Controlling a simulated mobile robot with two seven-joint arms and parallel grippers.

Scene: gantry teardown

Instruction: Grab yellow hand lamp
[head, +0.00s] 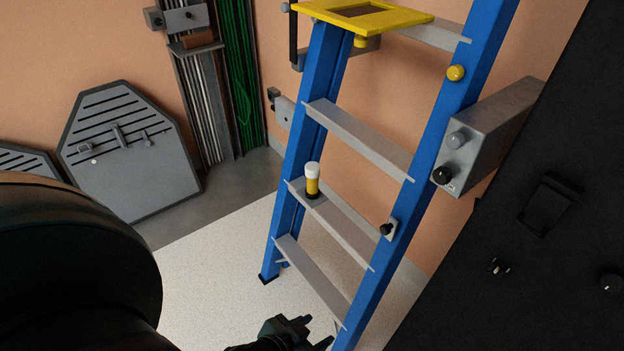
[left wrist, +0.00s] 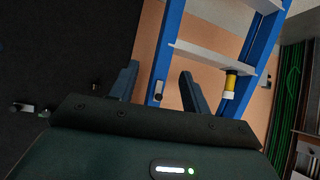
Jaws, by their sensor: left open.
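The yellow hand lamp (head: 312,182) has a white top and a dark base. It stands upright on a grey step of the blue ladder (head: 310,120), near the left rail. It also shows in the left wrist view (left wrist: 230,83), right of my fingers. My left gripper (head: 310,332) is at the bottom of the head view, below the lamp and apart from it. In the left wrist view its two fingers (left wrist: 160,88) are spread with nothing between them. My right gripper is not in view.
The ladder has a yellow top platform (head: 415,17) and grey steps. A grey box (head: 490,135) with knobs sits by the right rail. A large dark panel (head: 540,230) fills the right side. A grey hexagonal panel (head: 135,180) leans at the left wall. Pale floor (head: 215,245) is clear left of the ladder.

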